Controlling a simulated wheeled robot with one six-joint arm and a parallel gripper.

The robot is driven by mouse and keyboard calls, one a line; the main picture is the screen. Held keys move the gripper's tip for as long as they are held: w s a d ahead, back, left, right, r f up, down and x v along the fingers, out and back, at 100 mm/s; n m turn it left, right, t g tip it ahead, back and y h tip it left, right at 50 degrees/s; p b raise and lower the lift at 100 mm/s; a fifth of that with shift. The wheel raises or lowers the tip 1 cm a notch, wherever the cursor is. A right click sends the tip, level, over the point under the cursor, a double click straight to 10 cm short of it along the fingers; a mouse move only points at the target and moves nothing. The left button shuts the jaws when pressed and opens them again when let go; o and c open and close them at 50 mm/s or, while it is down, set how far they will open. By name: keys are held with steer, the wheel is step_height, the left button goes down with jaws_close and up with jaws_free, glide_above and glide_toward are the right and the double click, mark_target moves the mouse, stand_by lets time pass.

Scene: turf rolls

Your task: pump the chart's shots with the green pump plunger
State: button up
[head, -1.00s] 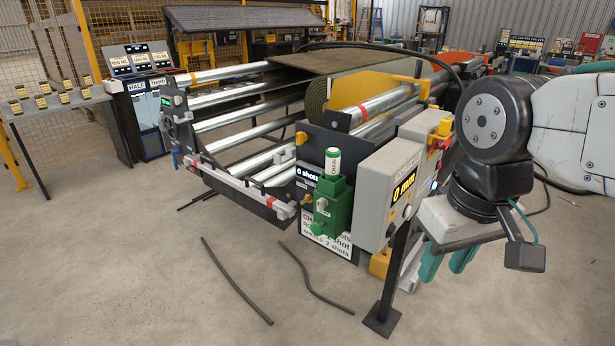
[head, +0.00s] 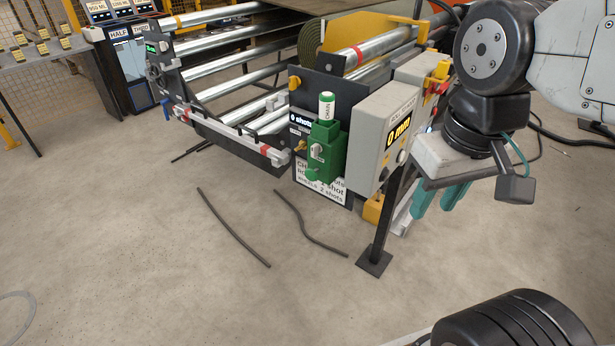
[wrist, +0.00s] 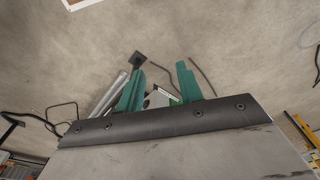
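The green pump (head: 323,150) is fixed to the front of the roller machine. Its plunger (head: 327,107), a white cap with a green top marked "CHAIN", stands up from it. A small display (head: 300,121) beside it reads "0 shots". A white chart (head: 320,188) sits below, partly hidden by the pump; it mentions shots, including "2 shots". My gripper (head: 437,197) hangs to the right of the pump and grey box, apart from both. Its teal fingers are spread and empty in the wrist view (wrist: 160,85).
A grey box (head: 385,130) reading "0 mm" stands on a black post (head: 385,225) between the pump and my gripper. Dark hoses (head: 235,228) lie on the floor in front. A panel marked HALF and THIRD (head: 125,50) stands at the back left.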

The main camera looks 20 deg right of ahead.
jaws_close()
stand_by(1.6)
